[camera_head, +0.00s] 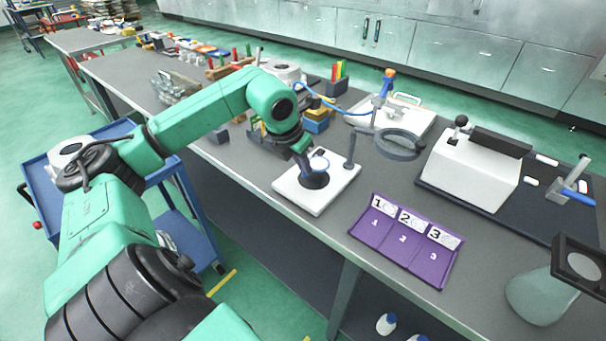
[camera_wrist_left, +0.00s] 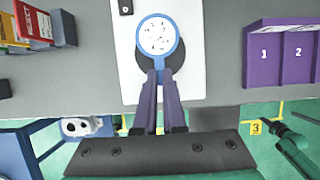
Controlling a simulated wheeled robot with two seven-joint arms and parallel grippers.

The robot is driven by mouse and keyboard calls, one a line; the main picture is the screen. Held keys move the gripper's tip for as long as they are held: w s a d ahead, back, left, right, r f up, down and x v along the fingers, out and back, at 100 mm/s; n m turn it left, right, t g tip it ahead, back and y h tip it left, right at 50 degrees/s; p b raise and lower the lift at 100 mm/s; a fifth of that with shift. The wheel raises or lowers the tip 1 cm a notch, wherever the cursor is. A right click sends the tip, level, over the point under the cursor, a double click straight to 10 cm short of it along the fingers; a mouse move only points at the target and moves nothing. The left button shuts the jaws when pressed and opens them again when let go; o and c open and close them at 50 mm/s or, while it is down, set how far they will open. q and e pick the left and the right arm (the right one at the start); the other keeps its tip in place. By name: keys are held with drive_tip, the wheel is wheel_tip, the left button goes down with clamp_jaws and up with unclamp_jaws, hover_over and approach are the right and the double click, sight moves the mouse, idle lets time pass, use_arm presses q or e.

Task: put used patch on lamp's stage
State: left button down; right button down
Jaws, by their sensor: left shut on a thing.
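My left gripper (camera_head: 303,148) is shut on the blue rim of a round patch (camera_wrist_left: 158,37), whose white face carries dark specks. The patch also shows in the head view (camera_head: 319,165), just past the fingertips. It is over a dark round stage (camera_head: 314,180) on a white base plate (camera_head: 318,203) with a dark post. In the left wrist view the fingers (camera_wrist_left: 160,76) point at the patch, and the stage's dark edge (camera_wrist_left: 181,60) shows around it. I cannot tell whether patch and stage touch. My right gripper is not in view.
A purple tray (camera_head: 405,240) numbered 1, 2, 3 lies right of the plate. A dark ring (camera_head: 400,145) stands behind it. A white device (camera_head: 471,168) and a glass vessel (camera_head: 540,296) are at right. Coloured blocks (camera_head: 318,122) stand behind my gripper.

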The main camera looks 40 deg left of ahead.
sight(303, 174)
use_arm(q)
wheel_tip(303, 174, down, 3)
drive_tip(key=shift+d, duration=0.15)
drive_tip(key=shift+f, duration=0.3)
drive_tip(key=c, duration=1)
unclamp_jaws()
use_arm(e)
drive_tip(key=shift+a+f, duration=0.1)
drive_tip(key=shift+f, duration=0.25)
